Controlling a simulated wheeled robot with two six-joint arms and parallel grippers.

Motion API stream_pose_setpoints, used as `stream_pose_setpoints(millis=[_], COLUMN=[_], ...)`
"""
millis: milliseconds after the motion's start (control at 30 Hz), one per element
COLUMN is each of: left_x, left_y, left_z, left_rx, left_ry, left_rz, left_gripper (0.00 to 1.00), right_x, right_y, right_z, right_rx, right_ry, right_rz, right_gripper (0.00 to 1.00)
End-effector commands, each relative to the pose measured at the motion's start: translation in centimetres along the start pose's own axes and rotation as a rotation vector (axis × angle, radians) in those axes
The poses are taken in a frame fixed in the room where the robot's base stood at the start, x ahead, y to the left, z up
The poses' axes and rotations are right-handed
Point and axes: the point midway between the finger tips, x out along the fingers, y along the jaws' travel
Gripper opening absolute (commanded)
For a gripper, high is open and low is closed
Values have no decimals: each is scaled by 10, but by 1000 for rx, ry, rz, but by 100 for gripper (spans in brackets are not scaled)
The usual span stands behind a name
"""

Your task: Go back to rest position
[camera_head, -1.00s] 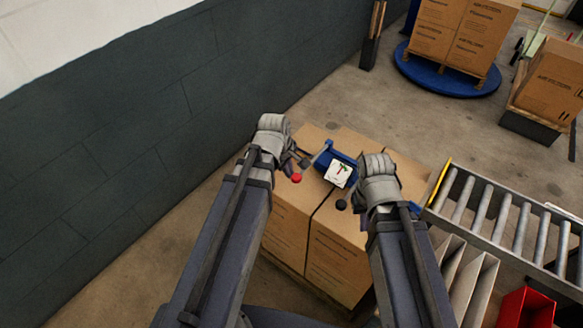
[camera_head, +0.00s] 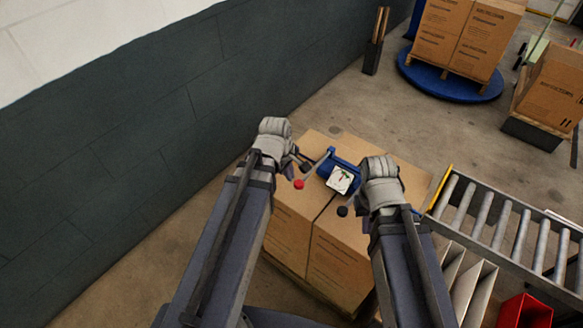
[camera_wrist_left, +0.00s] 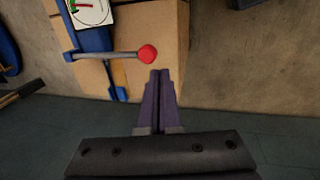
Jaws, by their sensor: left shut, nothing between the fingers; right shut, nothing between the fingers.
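My left gripper (camera_head: 301,168) is in the head view over the left part of the cardboard boxes (camera_head: 293,213). In the left wrist view its fingers (camera_wrist_left: 160,80) are together with nothing between them. My right gripper (camera_head: 350,208) is over the right part of the boxes; its fingertips are largely hidden. A blue tool with a white dial (camera_head: 341,180) lies on top of the boxes between the grippers. Its lever with a red knob (camera_head: 299,184) points toward my left gripper; the red knob (camera_wrist_left: 147,54) is just beyond the left fingertips in the left wrist view, apart from them.
A dark wall (camera_head: 120,130) runs along the left. A roller conveyor (camera_head: 500,220) and a red bin (camera_head: 525,311) are at the right. Boxes stand on a blue turntable (camera_head: 455,82) at the back. The floor (camera_head: 430,125) between is open.

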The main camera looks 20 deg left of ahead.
Motion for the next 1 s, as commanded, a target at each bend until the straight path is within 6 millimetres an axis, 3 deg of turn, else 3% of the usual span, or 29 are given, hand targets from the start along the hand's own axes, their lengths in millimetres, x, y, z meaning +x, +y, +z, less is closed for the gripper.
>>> stream_pose_setpoints(millis=[200,300,367,500,700,833,1000], left_x=[0,0,1,1,-3,-6,-8], left_y=[0,-1,-3,-14,-35,-45,-51], left_z=[1,11,25,72,126,146,155], left_rx=[4,81,195,607,1170,1410,1543], left_ry=[0,-4,-9,-36,-99,-137,-161], left_rz=[-1,-16,-39,-122,-232,-280,-306], left_gripper=[0,0,0,0,0,0,0], right_x=[0,0,0,0,0,0,0], right_y=[0,0,0,0,0,0,0], right_z=[0,0,0,0,0,0,0], right_rx=[0,0,0,0,0,0,0], right_ry=[0,0,0,0,0,0,0], right_rz=[0,0,0,0,0,0,0], right_gripper=[0,0,0,0,0,0,0])
